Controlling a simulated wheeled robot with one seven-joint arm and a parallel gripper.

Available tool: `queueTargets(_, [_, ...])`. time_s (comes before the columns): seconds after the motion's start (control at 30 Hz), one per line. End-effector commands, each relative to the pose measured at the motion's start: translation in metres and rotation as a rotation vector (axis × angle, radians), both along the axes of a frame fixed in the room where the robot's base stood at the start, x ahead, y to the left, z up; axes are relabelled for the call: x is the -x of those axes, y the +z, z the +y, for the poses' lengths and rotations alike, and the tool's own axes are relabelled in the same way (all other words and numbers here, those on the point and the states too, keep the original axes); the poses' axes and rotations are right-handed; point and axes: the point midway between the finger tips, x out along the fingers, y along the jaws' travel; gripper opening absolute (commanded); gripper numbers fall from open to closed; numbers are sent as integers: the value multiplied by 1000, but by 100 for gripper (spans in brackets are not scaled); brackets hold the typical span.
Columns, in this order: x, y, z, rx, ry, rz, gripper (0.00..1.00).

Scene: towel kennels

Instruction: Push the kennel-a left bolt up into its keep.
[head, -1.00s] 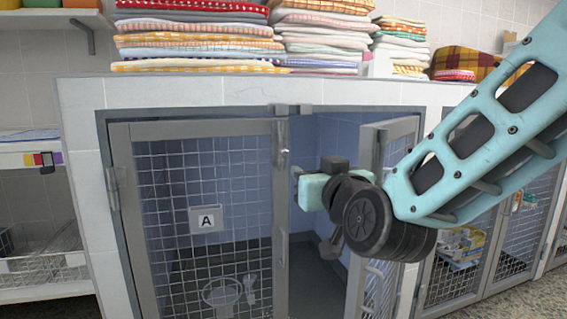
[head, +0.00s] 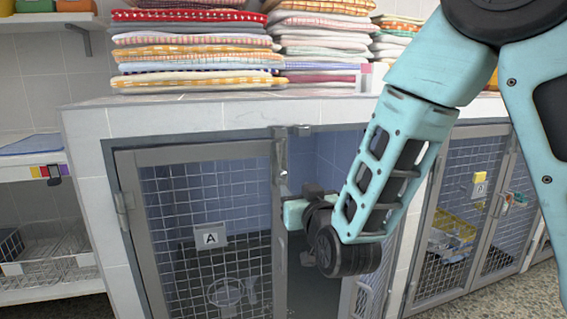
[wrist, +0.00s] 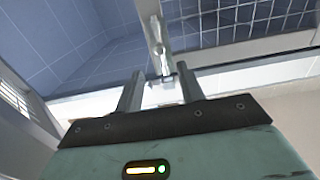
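The kennel-a left door (head: 205,150) is a grey-framed mesh door with an "A" label, and it looks closed. Its left bolt (head: 281,157) is a metal rod at the top of the door's right edge. The keep (head: 279,132) is on the frame just above it; I cannot tell whether the rod is inside it. My gripper (head: 285,203) is in front of that door edge, below the bolt's upper part. In the wrist view, my gripper (wrist: 160,85) has its two fingers apart. The bolt (wrist: 157,42) shows beyond and between the fingertips, with no clear contact.
The kennel's right door (head: 372,285) stands open, partly hidden behind my arm. Folded towels (head: 195,45) are stacked on the tiled top (head: 190,105). Another kennel (head: 465,215) is at right, and wire baskets (head: 50,250) sit on a shelf at left.

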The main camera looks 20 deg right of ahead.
Motion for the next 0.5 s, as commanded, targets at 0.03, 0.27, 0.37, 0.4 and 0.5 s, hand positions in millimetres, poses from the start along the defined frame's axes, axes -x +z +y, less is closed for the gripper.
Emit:
queueTargets(0.03, [-13, -2, -2, -2, -5, -5, 38])
queueTargets(0.27, [-61, -2, -1, -2, -3, -5, 38])
queueTargets(0.37, [-78, -3, -1, -2, -3, -4, 38])
queueTargets(0.4, [-84, -2, -1, -2, -3, -5, 38])
queueTargets(0.5, [-96, -2, -1, -1, -2, -4, 38])
